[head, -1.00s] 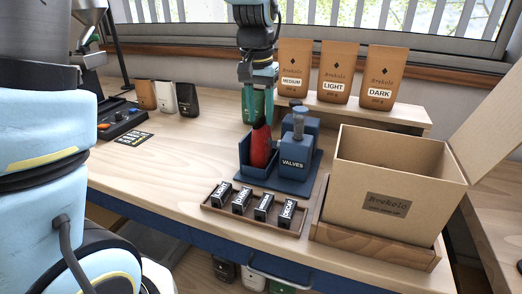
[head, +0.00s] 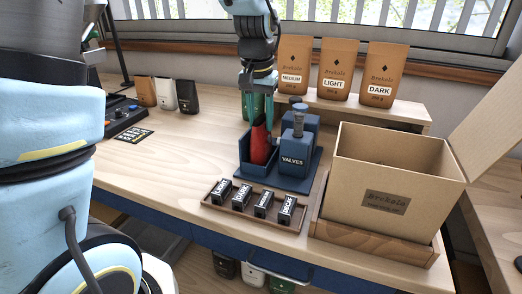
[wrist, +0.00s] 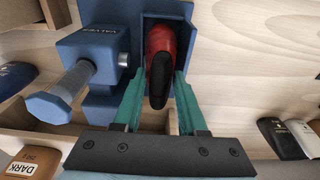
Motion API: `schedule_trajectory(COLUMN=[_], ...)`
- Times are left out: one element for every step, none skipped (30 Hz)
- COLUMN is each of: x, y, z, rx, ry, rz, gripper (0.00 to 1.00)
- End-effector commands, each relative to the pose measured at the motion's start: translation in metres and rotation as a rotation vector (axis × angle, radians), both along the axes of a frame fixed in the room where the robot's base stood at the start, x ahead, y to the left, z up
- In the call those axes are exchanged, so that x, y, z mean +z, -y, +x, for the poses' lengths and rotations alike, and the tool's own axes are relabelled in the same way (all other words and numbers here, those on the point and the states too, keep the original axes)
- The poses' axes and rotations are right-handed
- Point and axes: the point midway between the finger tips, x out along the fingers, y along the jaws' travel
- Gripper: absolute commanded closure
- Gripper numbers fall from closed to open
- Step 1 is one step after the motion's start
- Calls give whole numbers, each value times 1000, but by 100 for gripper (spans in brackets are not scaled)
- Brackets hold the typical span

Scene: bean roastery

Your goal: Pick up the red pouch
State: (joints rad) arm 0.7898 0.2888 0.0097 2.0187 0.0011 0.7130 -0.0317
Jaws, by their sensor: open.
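The red pouch (head: 260,143) stands upright in a blue open-topped holder (head: 255,177), left of the blue valves container. In the wrist view the red pouch (wrist: 161,55) shows from above, with a dark top edge, inside the blue holder (wrist: 187,12). My gripper (head: 259,127) is just above the holder with its teal fingers pointing down around the pouch's upper part. In the wrist view my gripper (wrist: 158,88) is open, with one finger on each side of the pouch's near end. I cannot tell whether either finger touches it.
The blue valves container (head: 294,160) stands close on the right. A tray (head: 253,222) of small labelled blocks lies in front. An open cardboard box (head: 385,205) is at the right. Brown pouches (head: 334,70) stand on a shelf behind. The table's left middle is clear.

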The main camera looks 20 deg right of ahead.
Motion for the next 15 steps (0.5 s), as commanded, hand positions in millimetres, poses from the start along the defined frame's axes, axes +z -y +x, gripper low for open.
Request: schedule_trajectory(x=[0, 0, 0, 0, 0, 0, 0, 0, 0, 0, 0, 0, 0, 0, 0], y=[0, 0, 0, 0, 0, 0, 0, 0, 0, 0, 0, 0, 0, 0, 0], z=[0, 0, 0, 0, 0, 0, 0, 0, 0, 0, 0, 0, 0, 0, 0], rx=[0, 0, 0, 0, 0, 0, 0, 0, 0, 0, 0, 0, 0, 0, 0], ry=[0, 0, 0, 0, 0, 0, 0, 0, 0, 0, 0, 0, 0, 0, 0], rz=[0, 0, 0, 0, 0, 0, 0, 0, 0, 0, 0, 0, 0, 0, 0], gripper=[59, 59, 59, 59, 59, 59, 61, 64, 69, 72, 76, 80, 84, 87, 91])
